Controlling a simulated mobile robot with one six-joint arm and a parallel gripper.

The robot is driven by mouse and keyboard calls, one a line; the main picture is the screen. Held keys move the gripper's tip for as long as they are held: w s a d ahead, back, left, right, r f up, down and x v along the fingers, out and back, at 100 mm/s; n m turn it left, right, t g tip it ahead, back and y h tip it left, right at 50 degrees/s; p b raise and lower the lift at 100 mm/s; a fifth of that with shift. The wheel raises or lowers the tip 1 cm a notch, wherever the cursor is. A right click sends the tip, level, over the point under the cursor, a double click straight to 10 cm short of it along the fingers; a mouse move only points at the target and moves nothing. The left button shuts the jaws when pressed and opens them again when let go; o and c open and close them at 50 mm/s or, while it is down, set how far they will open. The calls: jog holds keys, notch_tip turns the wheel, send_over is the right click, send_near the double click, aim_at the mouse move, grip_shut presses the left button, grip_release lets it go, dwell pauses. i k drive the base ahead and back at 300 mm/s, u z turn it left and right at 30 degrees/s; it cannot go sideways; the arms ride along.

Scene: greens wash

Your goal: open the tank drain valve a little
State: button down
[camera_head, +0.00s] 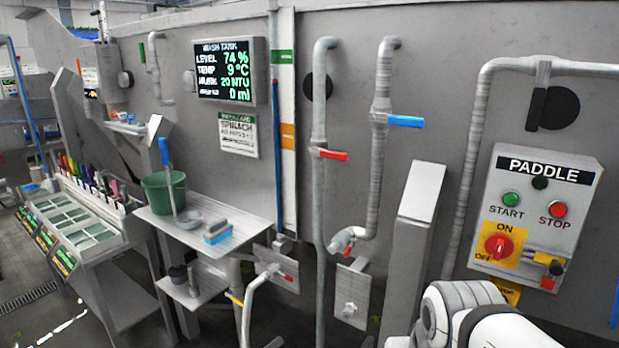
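The grey tank wall carries several pipe valves. A red lever (333,155) sits on one upright pipe and a blue lever (405,121) on the pipe to its right. Lower down are a valve with a red part (346,241), a small red handle (287,276) by a wall plate, and a yellow handle (235,299) on a low pipe. No readable label shows which one is the drain valve. The wash tank display (224,71) reads level 74 % and temp 9 °C. My white arm shows at the bottom right; my gripper is not in view.
A paddle control box (535,218) with start, stop and a red rotary switch is at the right. A slanted grey post (415,225) stands in front of the wall. A shelf (237,224) holds a green bucket (163,192) and a blue-and-grey block (218,232).

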aim_at(234, 299)
jog(key=u, duration=0.4)
jog(key=k, duration=0.6)
jog(key=u, duration=0.85)
jog(key=k, duration=0.8)
jog(key=u, duration=0.55)
jog(key=i, duration=1.15)
jog(key=z, duration=0.85)
jog(key=i, duration=1.85)
jog(key=z, duration=0.5)
jog(key=k, duration=0.8)
jog(key=z, duration=0.15)
jog(key=i, duration=0.95)
jog(key=u, duration=0.1)
